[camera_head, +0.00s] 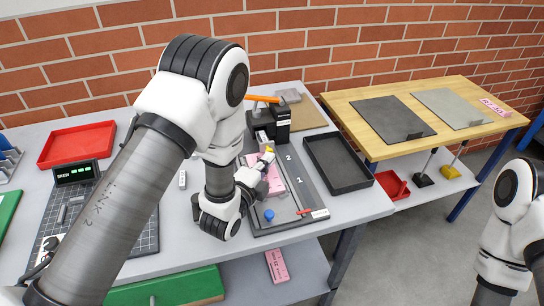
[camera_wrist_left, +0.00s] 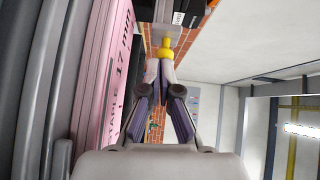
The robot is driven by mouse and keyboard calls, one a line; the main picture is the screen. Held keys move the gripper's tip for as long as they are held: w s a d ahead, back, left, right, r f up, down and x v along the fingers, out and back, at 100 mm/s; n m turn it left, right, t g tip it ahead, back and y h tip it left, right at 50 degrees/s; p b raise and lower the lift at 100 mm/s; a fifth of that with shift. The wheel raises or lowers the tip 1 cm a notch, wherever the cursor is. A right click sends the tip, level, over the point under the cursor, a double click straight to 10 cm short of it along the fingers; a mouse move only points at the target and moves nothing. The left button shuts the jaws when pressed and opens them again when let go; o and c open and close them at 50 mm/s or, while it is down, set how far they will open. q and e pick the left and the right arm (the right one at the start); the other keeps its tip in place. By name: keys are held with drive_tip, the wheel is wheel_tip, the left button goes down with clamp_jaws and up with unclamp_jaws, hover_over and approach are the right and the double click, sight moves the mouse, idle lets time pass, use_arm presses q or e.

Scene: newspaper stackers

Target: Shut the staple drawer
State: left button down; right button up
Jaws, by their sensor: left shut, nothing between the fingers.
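The black stapler head (camera_head: 275,118) stands at the back of a long dark grey base (camera_head: 310,185). A yellow knob (camera_head: 269,150) shows at its front, and the knob (camera_wrist_left: 166,47) also shows in the left wrist view. Behind the knob is a pale grey part that looks like the drawer front; how far it stands out I cannot tell. My left gripper (camera_head: 266,160) is shut and empty, its fingertips (camera_wrist_left: 160,66) just in front of the knob. Whether they touch it I cannot tell. My right arm shows at the right edge; its gripper is out of view.
A pink staple block (camera_head: 275,180) lies on the base beside my left gripper, lettered in the left wrist view (camera_wrist_left: 105,70). A blue knob (camera_head: 268,214) is nearer the front. A black tray (camera_head: 338,162) stands to the right, a red tray (camera_head: 77,143) at far left.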

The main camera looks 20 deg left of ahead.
sight(261, 145)
use_arm(q)
drive_tip(key=shift+s+d+r, duration=0.3)
drive_tip(key=shift+d+r, duration=0.05)
drive_tip(key=w+a, duration=0.1)
drive_tip(key=w, duration=0.1)
drive_tip(key=w+a+b, duration=0.1)
drive_tip(key=w, duration=0.1)
drive_tip(key=w+a+b, duration=0.1)
drive_tip(key=a, duration=0.1)
drive_tip(key=shift+w+f, duration=0.15)
drive_tip(key=shift+w, duration=0.25)
drive_tip(key=shift+r, duration=0.25)
drive_tip(key=shift+a, duration=0.1)
